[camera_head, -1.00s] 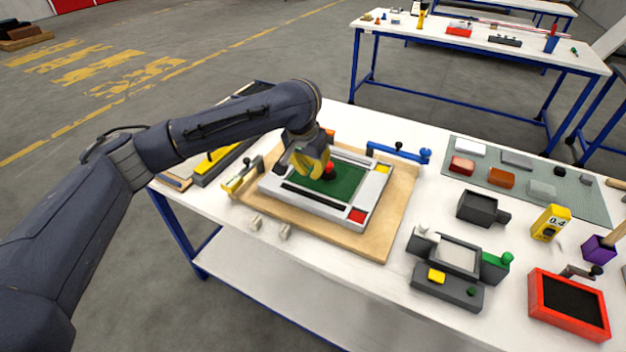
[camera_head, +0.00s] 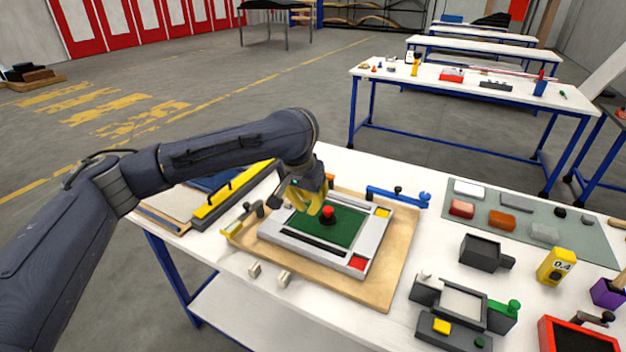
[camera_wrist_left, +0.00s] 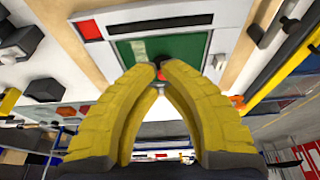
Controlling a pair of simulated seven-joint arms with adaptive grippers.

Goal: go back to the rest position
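My left gripper (camera_head: 313,206) has yellow fingers and hangs over the left part of the green panel (camera_head: 341,229). Its fingertips look together in the wrist view (camera_wrist_left: 158,72), with nothing clearly held. The red knob (camera_head: 327,212) with a dark base stands on the green panel, just right of the fingertips in the head view. In the wrist view a bit of red shows behind the tips, and contact cannot be told. The panel lies in a grey frame (camera_head: 376,232) on a wooden board (camera_head: 398,265). My right gripper is not in view.
A blue clamp (camera_head: 398,197) stands behind the board, a yellow clamp (camera_head: 233,231) at its left. Two small pale blocks (camera_head: 284,279) lie in front. A black and yellow fixture (camera_head: 442,325), a dark box (camera_head: 481,253) and a green-grey mat (camera_head: 570,232) are to the right.

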